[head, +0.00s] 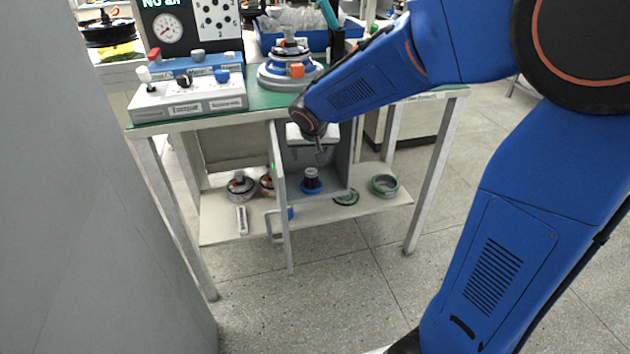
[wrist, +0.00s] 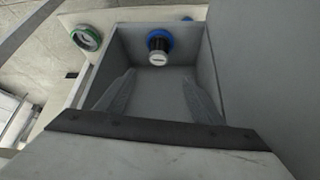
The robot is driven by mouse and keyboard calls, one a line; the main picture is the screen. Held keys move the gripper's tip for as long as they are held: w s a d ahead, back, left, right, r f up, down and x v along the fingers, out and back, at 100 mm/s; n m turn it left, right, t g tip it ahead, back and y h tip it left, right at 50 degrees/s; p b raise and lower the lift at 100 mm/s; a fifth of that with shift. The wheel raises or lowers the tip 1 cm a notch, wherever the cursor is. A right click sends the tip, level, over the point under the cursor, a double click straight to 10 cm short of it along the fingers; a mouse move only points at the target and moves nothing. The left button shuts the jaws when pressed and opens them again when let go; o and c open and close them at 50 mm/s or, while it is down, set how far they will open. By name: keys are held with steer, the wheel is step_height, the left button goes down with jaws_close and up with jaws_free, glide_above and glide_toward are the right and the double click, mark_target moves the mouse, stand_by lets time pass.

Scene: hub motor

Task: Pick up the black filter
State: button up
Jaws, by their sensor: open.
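The black filter (head: 312,176) stands upright inside an open grey cabinet under the table, with a blue ring around its base. In the wrist view the black filter (wrist: 158,46) shows near the top middle, with a pale cap facing the camera. My gripper (head: 319,150) is in front of the cabinet opening, above the filter in the head view. In the wrist view my gripper (wrist: 158,78) has its two fingers spread apart with nothing between them. The filter lies beyond the fingertips, roughly centred between them.
The cabinet's door (head: 279,190) stands open at the left. Grey cabinet walls (wrist: 210,62) flank the filter closely. A green-rimmed ring (head: 384,185) lies on the lower shelf (head: 225,228) at right. The green tabletop (head: 255,103) lies above the cabinet.

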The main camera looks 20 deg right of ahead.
mark_target(311, 172)
steer(key=x, duration=1.1)
steer(key=shift+w+d+f, duration=0.1)
steer(key=shift+w+f, duration=0.1)
steer(key=shift+f, duration=0.15)
steer(key=shift+x, duration=2.7)
steer(key=shift+s+d, duration=0.15)
steer(key=shift+d, duration=0.05)
steer(key=c, duration=1.2)
